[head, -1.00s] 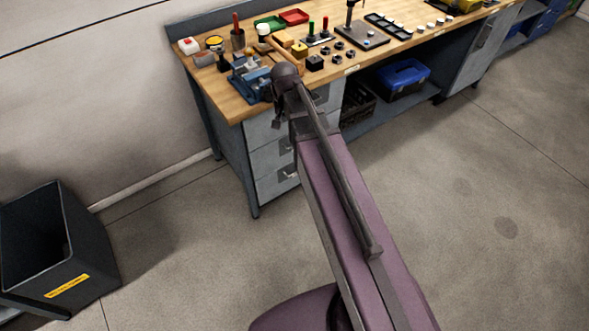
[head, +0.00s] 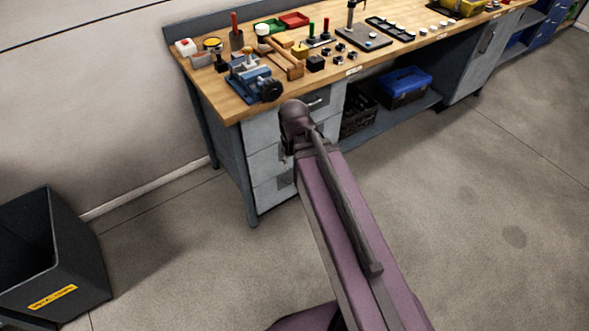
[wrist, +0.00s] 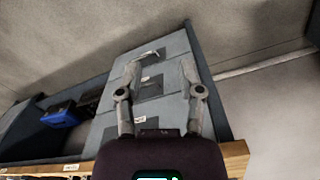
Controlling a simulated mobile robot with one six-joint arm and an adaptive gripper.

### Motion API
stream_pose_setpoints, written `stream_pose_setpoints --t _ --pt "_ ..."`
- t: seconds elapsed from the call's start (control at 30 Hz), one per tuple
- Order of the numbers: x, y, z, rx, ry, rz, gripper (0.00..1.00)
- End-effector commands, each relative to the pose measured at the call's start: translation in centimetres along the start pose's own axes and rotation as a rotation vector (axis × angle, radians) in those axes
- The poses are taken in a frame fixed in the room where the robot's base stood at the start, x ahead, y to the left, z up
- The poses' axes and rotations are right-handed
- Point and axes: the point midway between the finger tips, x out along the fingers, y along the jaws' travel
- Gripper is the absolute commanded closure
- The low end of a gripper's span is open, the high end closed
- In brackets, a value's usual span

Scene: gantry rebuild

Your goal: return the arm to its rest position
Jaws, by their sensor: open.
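My gripper shows in the wrist view (wrist: 160,78) with its two fingers spread apart and nothing between them. It faces the grey drawer fronts (wrist: 150,90) of the workbench. In the head view my purple arm reaches up and away, and its dark wrist end is in front of the bench drawers (head: 268,160), below the edge of the wooden top (head: 222,102). The fingers are mostly hidden behind the wrist in the head view.
A blue vise (head: 250,82) and several small tools and parts sit on the bench top. A blue toolbox (head: 404,86) and a black crate (head: 358,118) are on the lower shelf. A dark bin (head: 75,262) stands at left. The floor between is clear.

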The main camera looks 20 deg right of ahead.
Motion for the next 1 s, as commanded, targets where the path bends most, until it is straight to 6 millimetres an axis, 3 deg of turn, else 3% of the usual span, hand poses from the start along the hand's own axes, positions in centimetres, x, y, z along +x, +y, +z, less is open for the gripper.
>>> stream_pose_setpoints --t 0.53,0.8,1.0 --pt "0.5 0.0 0.6 -0.029 0.0 0.0 0.51" --pt "-1.3 0.1 1.3 -0.052 0.0 0.0 0.51" --pt "-1.3 0.1 1.4 -0.06 0.0 0.0 0.51"
